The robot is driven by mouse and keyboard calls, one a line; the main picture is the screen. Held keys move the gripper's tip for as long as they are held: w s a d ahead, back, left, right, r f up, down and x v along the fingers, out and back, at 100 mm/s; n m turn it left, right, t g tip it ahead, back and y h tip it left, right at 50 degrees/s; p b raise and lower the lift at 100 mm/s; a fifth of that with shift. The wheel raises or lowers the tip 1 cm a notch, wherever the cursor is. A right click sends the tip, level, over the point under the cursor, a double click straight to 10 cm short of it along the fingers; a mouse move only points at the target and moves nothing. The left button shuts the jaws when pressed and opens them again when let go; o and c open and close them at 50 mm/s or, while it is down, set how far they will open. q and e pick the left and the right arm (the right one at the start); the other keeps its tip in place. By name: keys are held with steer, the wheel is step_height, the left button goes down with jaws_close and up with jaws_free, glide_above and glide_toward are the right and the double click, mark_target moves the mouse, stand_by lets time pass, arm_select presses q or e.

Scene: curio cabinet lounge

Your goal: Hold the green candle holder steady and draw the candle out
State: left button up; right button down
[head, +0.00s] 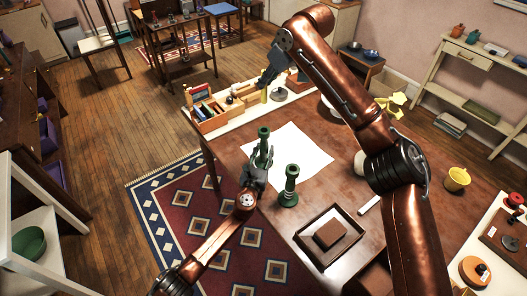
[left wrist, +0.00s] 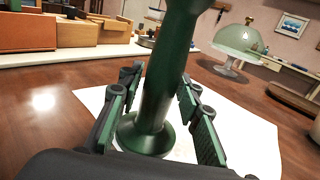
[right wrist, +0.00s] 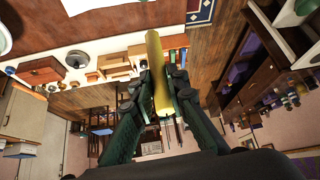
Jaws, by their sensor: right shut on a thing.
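A green candle holder (head: 263,133) stands upright at the left edge of the white sheet. In the left wrist view the holder (left wrist: 160,80) rises between the fingers, its round foot on the sheet. My left gripper (head: 257,172) is open around its stem, a finger on each side, and hides its lower part in the head view. My right gripper (head: 269,82) is shut on a yellow candle (right wrist: 157,65). The candle also shows in the head view (head: 264,96), clear of the holder, above the far end of the table.
A second green holder (head: 289,186) stands near the left gripper. A dark tray with a brown box (head: 330,235) is at the front. A wooden organizer (head: 207,112) stands at the far end. The white sheet (head: 300,155) is mostly clear. A yellow mug (head: 457,179) is right.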

arm_select(q)
steer(key=shift+o, duration=1.4)
